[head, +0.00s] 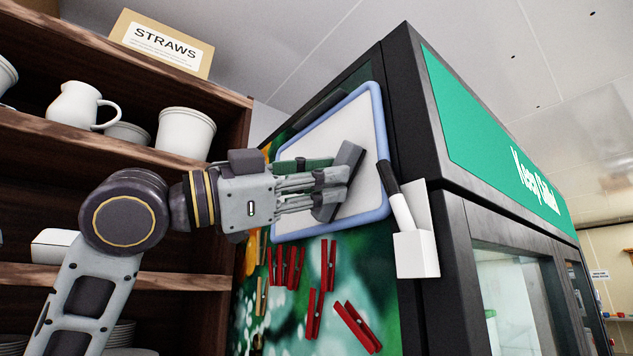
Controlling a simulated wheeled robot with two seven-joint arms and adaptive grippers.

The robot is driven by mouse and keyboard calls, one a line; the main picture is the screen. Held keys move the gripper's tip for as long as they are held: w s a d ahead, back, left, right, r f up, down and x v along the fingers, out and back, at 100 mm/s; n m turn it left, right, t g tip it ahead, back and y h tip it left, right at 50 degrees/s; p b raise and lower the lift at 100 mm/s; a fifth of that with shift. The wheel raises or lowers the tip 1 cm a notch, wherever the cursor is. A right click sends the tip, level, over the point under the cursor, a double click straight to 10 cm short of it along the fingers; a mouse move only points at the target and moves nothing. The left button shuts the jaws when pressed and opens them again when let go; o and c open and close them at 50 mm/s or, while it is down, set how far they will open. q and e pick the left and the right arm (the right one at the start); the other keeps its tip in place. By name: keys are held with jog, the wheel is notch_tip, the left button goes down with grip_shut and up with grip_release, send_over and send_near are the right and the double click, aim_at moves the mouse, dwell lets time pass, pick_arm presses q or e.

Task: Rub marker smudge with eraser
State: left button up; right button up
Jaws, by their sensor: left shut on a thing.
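A small whiteboard (368,128) with a pale blue frame hangs tilted on the side of a dark cabinet. My left gripper (336,188) is in front of it, its fingers shut on a dark grey block, which looks like the eraser (350,156). The block lies across the fingertips, at or close to the board; contact cannot be told. A green patch (303,163) shows just above the fingers; I cannot tell whether it is the smudge or a part of something held. The fingers hide the middle of the board. My right gripper is not in view.
A white holder (415,254) with a black-capped marker (397,198) is at the cabinet's edge, right of the board. Several red clothespins (331,264) are below the board. Wooden shelves (180,163) with a white pitcher (76,106) and a pot (184,134) stand left.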

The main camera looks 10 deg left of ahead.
pick_arm(q)
jog(key=shift+s+d, duration=0.45)
jog(key=shift+d, duration=0.05)
jog(key=shift+d, duration=0.1)
jog(key=shift+s+d+p, duration=0.25)
jog(key=shift+s+d, duration=0.3)
jog(key=shift+d, duration=0.15)
jog(key=shift+s+d+p, duration=0.25)
jog(key=shift+s+d, duration=0.25)
jog(key=shift+d, duration=0.2)
jog(key=shift+r+p, duration=0.55)
jog(key=shift+p, duration=0.05)
jog(key=shift+w+f, duration=0.1)
jog(key=shift+w, duration=0.05)
jog(key=shift+w+a, duration=0.55)
jog(key=shift+a, duration=0.2)
jog(key=shift+w+a, duration=0.5)
jog(key=shift+a, duration=0.2)
